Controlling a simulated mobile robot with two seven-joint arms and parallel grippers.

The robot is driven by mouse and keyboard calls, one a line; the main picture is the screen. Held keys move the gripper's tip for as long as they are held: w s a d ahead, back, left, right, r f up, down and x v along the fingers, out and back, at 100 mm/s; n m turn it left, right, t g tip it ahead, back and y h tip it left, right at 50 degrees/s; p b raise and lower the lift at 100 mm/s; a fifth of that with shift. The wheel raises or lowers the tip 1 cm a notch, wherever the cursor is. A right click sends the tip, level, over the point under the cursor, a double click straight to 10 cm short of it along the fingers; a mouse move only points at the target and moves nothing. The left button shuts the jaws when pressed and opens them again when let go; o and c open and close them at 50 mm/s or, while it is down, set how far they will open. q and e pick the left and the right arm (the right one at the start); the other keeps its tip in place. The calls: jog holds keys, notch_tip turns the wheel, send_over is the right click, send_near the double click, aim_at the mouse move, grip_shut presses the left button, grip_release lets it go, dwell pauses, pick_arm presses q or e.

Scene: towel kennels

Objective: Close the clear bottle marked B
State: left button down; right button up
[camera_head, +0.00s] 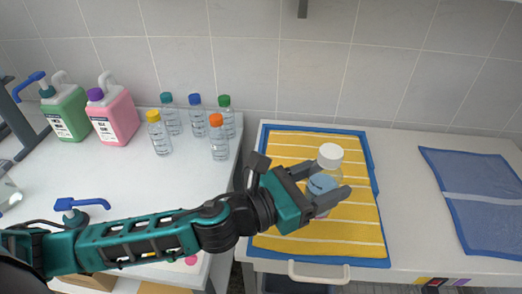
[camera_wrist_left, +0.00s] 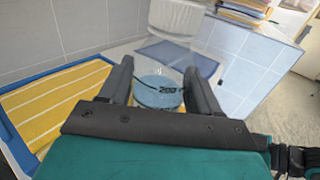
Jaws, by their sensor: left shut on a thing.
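I can read no letter B on anything. My right gripper is not in view.
Several small clear bottles with coloured caps, one orange-capped (camera_head: 219,140), stand on the left counter. A green jug (camera_head: 66,116) and a pink jug (camera_head: 114,120) stand behind. A folded blue cloth (camera_head: 480,212) lies right. The counter between towel and cloth is clear.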

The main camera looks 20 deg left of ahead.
pick_arm(q)
jog(key=w+a+n+t+y+b, duration=0.1)
jog(key=w+a+n+t+y, duration=0.15)
jog(key=w+a+y, duration=0.5)
jog(key=w+a+n+t+y, duration=0.2)
jog(key=w+a+n, duration=0.2)
jog(key=a, duration=0.7)
jog(key=w+a+r+n+y, duration=0.1)
jog(key=a+n+y, duration=0.1)
jog(key=a, duration=0.6)
jog(key=w+a+r+n+g+y+b, duration=0.1)
jog(key=a+r+n+y, duration=0.1)
jog(key=a+y, duration=0.3)
jog(key=w+a+r+n+g+y, duration=0.1)
jog(key=a+r+n+y, duration=0.1)
jog(key=a, duration=0.8)
jog(key=shift+w+a+n+y, duration=0.15)
jog(key=shift+a+n+y, duration=0.25)
jog(key=shift+y, duration=0.25)
